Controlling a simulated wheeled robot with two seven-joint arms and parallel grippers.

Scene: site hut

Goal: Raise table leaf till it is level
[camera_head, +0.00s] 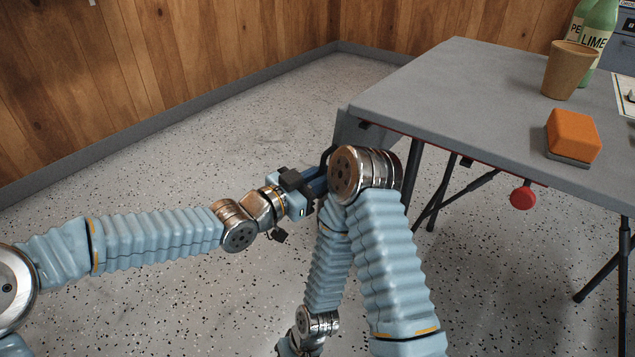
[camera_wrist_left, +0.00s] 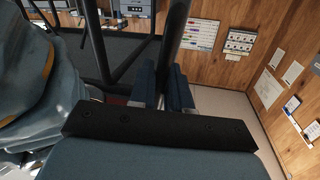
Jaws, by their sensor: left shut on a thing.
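The grey table (camera_head: 455,85) stands at the right in the head view. Its leaf (camera_head: 347,130) hangs down at the table's left end, below the level of the top; my right arm's joint hides much of it. My left gripper (camera_head: 322,180) is at the leaf, shut on a dark bar. In the left wrist view its fingers (camera_wrist_left: 162,88) stand on both sides of this dark bar (camera_wrist_left: 174,45). Where the bar joins the leaf is hidden. My right arm folds down in front of the leaf, and its gripper is out of view.
A red knob (camera_head: 523,198) sits under the table's front edge. On the top are an orange sponge-like block (camera_head: 573,133), a tan cup (camera_head: 570,72) and green bottles (camera_head: 598,25). Folding black legs (camera_head: 440,200) stand below. The floor (camera_head: 270,120) to the left is clear.

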